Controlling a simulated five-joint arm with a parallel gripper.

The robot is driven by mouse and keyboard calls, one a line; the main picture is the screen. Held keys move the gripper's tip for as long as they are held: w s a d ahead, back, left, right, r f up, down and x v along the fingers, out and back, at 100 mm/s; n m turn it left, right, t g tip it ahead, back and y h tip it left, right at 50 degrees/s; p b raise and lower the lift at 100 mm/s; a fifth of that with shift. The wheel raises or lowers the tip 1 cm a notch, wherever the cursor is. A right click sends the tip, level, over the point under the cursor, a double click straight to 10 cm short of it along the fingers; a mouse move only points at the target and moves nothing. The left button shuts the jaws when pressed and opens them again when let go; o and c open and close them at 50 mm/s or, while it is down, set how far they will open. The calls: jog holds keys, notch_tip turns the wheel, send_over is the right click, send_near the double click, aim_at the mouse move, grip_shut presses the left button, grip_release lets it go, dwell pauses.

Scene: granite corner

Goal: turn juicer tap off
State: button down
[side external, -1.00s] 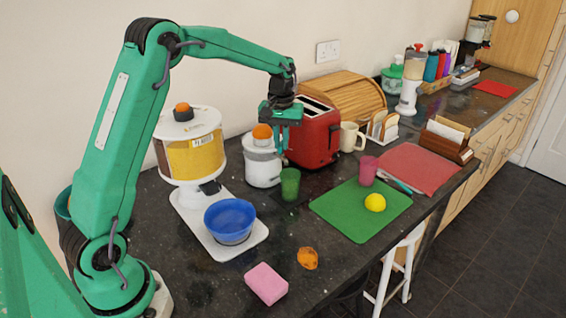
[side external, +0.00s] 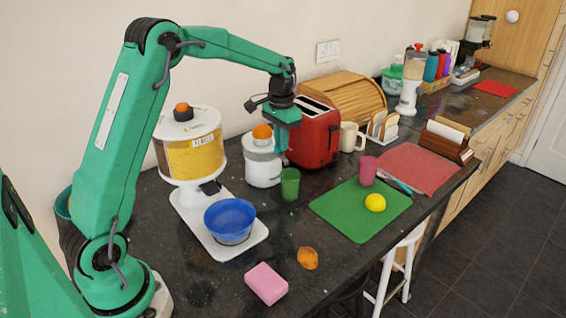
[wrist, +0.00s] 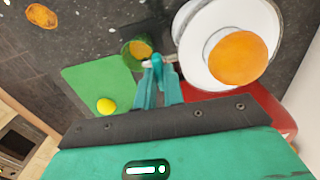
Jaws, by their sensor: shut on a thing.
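The juicer (side external: 262,171) is a white appliance with an orange (side external: 262,131) on top. In the wrist view the juicer (wrist: 205,72) is at the upper right. Its small pale tap (wrist: 152,64) sticks out over a green cup (side external: 290,184). The cup (wrist: 130,60) has orange liquid in it. My gripper (side external: 281,149) is beside the juicer, above the cup. In the wrist view my gripper's (wrist: 157,66) teal fingers are closed together on the tap. The fingers hide part of the tap, so its exact turn is hard to tell.
A red toaster (side external: 315,139) stands close behind my gripper. A cereal dispenser (side external: 190,150) with a blue bowl (side external: 230,219) is to the left. A green mat (side external: 345,212) with a yellow ball (side external: 375,203) and a pink cup (side external: 368,170) lie to the right. The front counter holds a pink sponge (side external: 266,284).

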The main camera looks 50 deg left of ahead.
jog(key=shift+r, duration=0.1)
dwell(0.3)
jog(key=c, duration=1.5)
grip_release()
notch_tip(320, 180, up, 8)
jog(key=shift+f, duration=0.25)
jog(key=shift+r, duration=0.15)
jog(key=shift+s, duration=0.1)
